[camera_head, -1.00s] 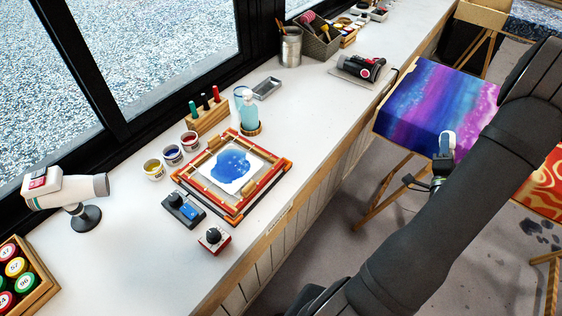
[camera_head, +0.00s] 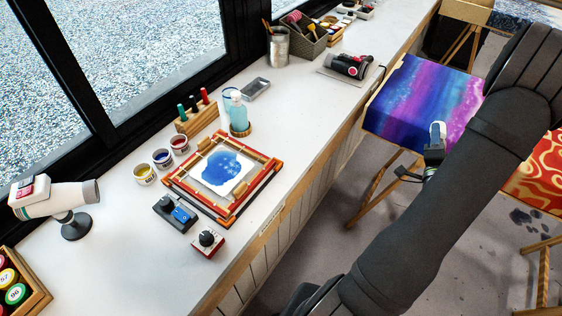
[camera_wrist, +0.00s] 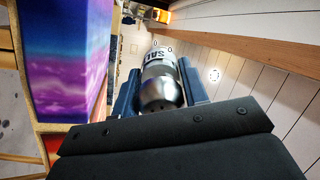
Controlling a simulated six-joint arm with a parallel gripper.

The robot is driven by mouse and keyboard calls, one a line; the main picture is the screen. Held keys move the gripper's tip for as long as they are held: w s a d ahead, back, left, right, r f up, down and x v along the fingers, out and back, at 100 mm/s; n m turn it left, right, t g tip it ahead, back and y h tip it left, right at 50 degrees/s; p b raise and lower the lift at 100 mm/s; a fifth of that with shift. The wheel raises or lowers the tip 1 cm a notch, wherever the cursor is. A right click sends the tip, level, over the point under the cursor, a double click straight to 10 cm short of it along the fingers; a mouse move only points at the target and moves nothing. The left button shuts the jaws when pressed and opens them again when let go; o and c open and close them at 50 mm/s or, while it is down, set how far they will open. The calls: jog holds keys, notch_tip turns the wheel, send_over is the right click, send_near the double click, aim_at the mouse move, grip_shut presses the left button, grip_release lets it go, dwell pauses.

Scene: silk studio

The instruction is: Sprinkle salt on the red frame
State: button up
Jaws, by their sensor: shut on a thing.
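The red frame (camera_head: 196,200) lies flat on the white counter in the head view, with white cloth and a blue paint blot (camera_head: 222,167) inside it. In the wrist view my gripper (camera_wrist: 160,76) is shut on the salt shaker (camera_wrist: 162,91). The shaker has a rounded metal end towards the camera and a white label reading SAL. In the head view my arm reaches out right of the counter, over the floor. My gripper is well away from the frame.
Paint pots (camera_head: 162,158), a blue bottle (camera_head: 238,113) and two small control boxes (camera_head: 207,241) stand close around the frame. A hair dryer (camera_head: 52,195) stands left. The purple-blue silk (camera_head: 420,95) is stretched on a stand behind my arm. The counter's front edge runs between arm and frame.

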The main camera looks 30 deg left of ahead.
jog(key=shift+r, duration=0.75)
jog(key=shift+f, duration=1.75)
jog(key=shift+r, duration=0.2)
jog(key=shift+w+a, duration=1.05)
jog(key=shift+w, duration=0.25)
